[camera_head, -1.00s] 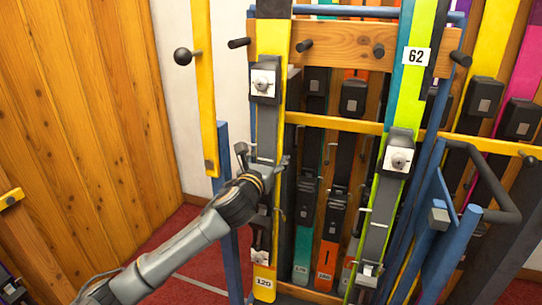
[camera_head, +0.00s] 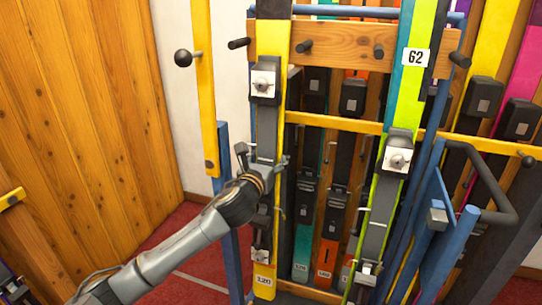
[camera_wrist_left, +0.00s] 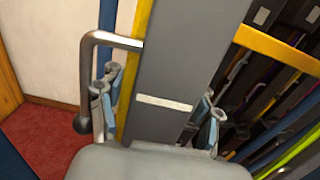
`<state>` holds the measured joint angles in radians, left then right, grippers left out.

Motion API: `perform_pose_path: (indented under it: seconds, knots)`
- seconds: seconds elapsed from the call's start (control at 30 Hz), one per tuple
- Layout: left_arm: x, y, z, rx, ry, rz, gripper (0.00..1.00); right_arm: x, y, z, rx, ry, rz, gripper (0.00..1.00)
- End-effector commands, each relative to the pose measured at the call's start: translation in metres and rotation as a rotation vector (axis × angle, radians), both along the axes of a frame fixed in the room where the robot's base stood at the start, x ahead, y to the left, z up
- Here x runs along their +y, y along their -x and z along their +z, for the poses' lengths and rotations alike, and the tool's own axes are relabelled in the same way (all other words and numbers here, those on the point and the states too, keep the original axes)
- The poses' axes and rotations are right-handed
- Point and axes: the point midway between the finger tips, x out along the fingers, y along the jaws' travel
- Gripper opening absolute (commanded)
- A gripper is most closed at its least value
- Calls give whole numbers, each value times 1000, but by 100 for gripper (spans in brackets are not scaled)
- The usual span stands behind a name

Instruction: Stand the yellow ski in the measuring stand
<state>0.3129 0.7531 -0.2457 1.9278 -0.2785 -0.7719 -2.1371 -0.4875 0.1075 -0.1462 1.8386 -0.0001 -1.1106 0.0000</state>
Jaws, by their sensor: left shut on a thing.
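The yellow ski (camera_head: 264,281) stands nearly upright in the head view, with a dark grey binding on its face and a "120" label near its lower end. My left gripper (camera_head: 264,172) is shut on it at about mid-height. In the left wrist view the gripper's fingers (camera_wrist_left: 157,113) lie on both sides of the ski's grey plate (camera_wrist_left: 180,55), with a yellow edge at left. I cannot tell which part is the measuring stand, or whether the ski's lower end touches anything. My right gripper is not in view.
A wooden crossbar (camera_head: 335,45) with dark pegs runs behind the ski. A green ski (camera_head: 424,28) marked "62" stands to the right, near a blue frame (camera_head: 438,215). A yellow upright (camera_head: 205,90) with a black knob is at left. Several skis fill the rack behind.

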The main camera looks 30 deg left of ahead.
Motion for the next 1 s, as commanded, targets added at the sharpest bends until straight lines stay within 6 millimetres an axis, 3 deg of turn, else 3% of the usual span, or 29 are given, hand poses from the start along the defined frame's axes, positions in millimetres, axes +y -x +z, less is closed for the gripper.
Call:
perform_pose_path:
  seconds: [0.33,0.5,1.0]
  knots:
    - [-2,7,6,-9,-3,-1,0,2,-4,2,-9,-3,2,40]
    - [-5,22,6,-8,-3,-2,0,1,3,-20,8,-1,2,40]
    - [-17,71,5,-7,-4,-1,0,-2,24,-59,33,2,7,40]
